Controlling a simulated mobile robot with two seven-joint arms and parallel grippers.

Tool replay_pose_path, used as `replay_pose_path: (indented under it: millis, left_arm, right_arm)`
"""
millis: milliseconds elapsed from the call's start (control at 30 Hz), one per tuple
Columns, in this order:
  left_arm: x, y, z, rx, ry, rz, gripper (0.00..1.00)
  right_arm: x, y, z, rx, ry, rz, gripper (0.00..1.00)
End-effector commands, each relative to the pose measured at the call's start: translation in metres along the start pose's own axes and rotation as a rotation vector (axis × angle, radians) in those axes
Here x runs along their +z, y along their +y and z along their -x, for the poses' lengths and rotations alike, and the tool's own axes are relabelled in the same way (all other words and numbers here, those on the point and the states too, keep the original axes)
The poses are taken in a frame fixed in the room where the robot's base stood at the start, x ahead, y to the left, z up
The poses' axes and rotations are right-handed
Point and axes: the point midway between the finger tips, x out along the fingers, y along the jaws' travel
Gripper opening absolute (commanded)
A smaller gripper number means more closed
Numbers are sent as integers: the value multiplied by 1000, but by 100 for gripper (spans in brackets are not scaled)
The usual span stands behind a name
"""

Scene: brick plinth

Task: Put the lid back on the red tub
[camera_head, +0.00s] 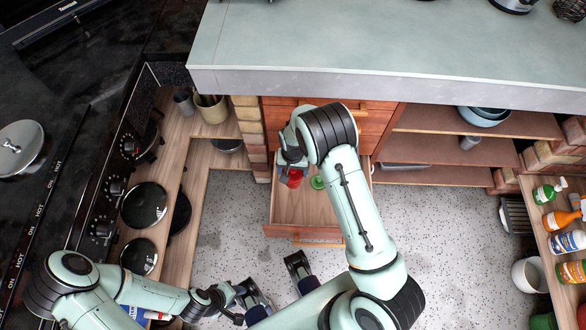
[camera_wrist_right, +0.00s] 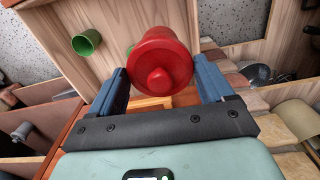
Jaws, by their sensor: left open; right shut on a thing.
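My right gripper (camera_wrist_right: 160,85) is shut on a round red piece with a central knob, which looks like the red lid (camera_wrist_right: 160,58). The knob faces the wrist camera. I cannot tell whether a red tub is under it. In the head view a bit of red (camera_head: 295,178) shows just below my right gripper (camera_head: 288,168), over the open drawer (camera_head: 300,212). My left gripper (camera_head: 276,283) is open and empty, in front of the drawer and apart from it.
A green cup-like thing (camera_head: 318,182) is in the drawer, beside the red; it also shows in the wrist view (camera_wrist_right: 87,42). The counter (camera_head: 390,50) overhangs behind. Shelves stand left and right. Speckled floor (camera_head: 440,240) is free to the right.

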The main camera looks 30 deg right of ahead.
Motion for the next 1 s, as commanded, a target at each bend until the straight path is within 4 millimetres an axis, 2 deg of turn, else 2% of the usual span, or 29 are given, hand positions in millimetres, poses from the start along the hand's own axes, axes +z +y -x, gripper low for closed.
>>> replay_pose_path:
  millis: [600, 1000]
  left_arm:
    - [0, 3, 8, 1, 3, -1, 43]
    - [0, 3, 8, 1, 3, -1, 43]
  right_arm:
    - [0, 0, 12, 0, 0, 0, 48]
    - [0, 0, 12, 0, 0, 0, 48]
